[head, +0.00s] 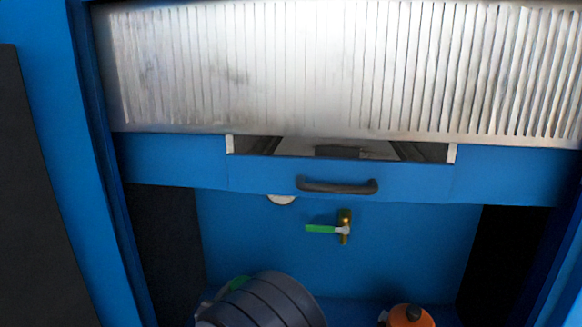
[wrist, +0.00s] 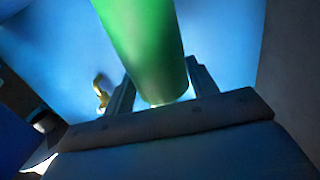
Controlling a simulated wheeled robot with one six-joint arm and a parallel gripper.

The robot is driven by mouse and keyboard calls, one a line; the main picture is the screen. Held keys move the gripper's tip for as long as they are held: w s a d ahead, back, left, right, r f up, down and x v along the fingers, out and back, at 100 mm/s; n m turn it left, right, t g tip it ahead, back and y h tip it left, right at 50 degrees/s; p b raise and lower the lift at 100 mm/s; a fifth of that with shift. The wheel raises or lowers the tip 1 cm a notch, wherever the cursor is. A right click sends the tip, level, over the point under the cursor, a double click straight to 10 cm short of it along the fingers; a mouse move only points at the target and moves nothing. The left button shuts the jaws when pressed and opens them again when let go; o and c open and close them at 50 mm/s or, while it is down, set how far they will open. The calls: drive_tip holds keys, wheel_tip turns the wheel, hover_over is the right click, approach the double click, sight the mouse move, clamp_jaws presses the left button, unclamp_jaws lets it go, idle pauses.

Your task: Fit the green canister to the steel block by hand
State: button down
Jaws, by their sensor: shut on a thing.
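The green canister (wrist: 140,45) fills the upper middle of the wrist view, its near end between the two fingers. My gripper (wrist: 163,88) is shut on it. The gripper itself is hidden there. I cannot make out the steel block for certain in either view.
A brass valve with a green lever (head: 322,229) is on the blue back panel. Above it, a drawer with a black handle (head: 337,186) is partly open under a ribbed metal surface (head: 330,70). An orange canister (head: 406,316) stands at the bottom right.

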drive_tip(key=shift+w+a+r+m+g+h, duration=0.15)
drive_tip(key=shift+m+g+h, duration=0.25)
drive_tip(key=shift+m+h, duration=0.5)
drive_tip(key=c, duration=0.8)
unclamp_jaws()
drive_tip(key=shift+c, duration=0.2)
drive_tip(key=o, duration=0.4)
drive_tip(key=shift+n+g+y, duration=3.05)
drive_tip(key=shift+n+y, duration=1)
drive_tip(key=shift+y, duration=0.1)
drive_tip(key=shift+n+g+y, duration=3)
drive_tip(key=shift+n+y, duration=1.1)
drive_tip(key=shift+y, duration=0.1)
drive_tip(key=shift+n+g+y, duration=3.05)
drive_tip(key=shift+n+y, duration=1)
drive_tip(key=shift+y, duration=0.1)
